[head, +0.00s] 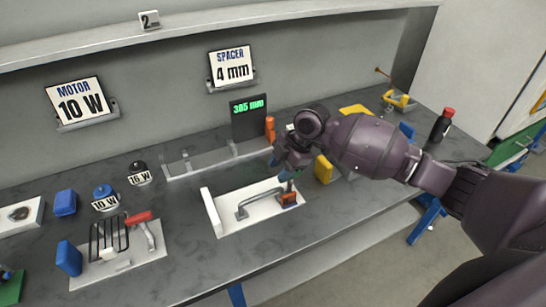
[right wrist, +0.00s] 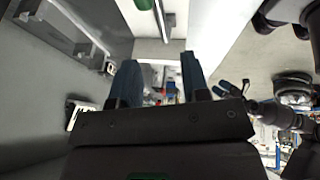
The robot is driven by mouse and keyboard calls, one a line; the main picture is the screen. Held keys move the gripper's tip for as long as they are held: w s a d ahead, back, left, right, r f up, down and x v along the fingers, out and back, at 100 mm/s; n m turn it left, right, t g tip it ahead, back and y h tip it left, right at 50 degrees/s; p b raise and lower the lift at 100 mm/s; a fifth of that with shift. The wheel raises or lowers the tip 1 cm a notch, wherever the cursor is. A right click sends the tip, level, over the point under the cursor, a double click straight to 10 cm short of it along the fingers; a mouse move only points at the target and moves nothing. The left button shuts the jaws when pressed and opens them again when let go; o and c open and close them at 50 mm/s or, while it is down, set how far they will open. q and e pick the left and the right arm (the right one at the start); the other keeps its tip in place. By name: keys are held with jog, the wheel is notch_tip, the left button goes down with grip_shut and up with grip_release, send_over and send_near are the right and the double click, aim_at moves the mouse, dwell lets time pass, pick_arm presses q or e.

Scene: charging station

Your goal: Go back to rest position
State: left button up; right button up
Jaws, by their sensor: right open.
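My right arm reaches in from the right in the head view, over the workbench. My right gripper (head: 281,167) is above the back part of a white tray-like fixture (head: 232,217), with its fingers near a small orange block on it. In the right wrist view, the two dark blue fingers of the right gripper (right wrist: 160,72) stand apart with nothing seen between them. The right gripper is open and empty.
The grey workbench (head: 180,240) holds a red-handled clamp (head: 138,217), blue blocks (head: 65,203), a yellow block (head: 323,169) and a dark bottle with a red cap (head: 442,125). A display (head: 249,117) reading 3.05 mm stands at the back. A shelf (head: 200,27) runs above.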

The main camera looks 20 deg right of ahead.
jog(key=w+a+r+m+t, duration=0.3)
jog(key=w+r+m+t, duration=0.2)
jog(key=w+m+t, duration=0.15)
jog(key=s+d+f+m+t+h, duration=0.1)
jog(key=s+d+f+m, duration=0.2)
jog(key=s+f, duration=0.3)
jog(key=s+d+f+m+t+h, duration=0.1)
jog(key=s+f+m, duration=0.4)
jog(key=s, duration=0.9)
jog(key=s+d+f+m+t+h, duration=0.1)
jog(key=s+d+f+m+h, duration=0.2)
jog(key=s+f, duration=0.5)
jog(key=s+d+m, duration=0.1)
jog(key=s+d, duration=0.1)
jog(key=shift+s+f+t, duration=0.15)
jog(key=shift+s+t, duration=0.2)
jog(key=shift+s, duration=0.05)
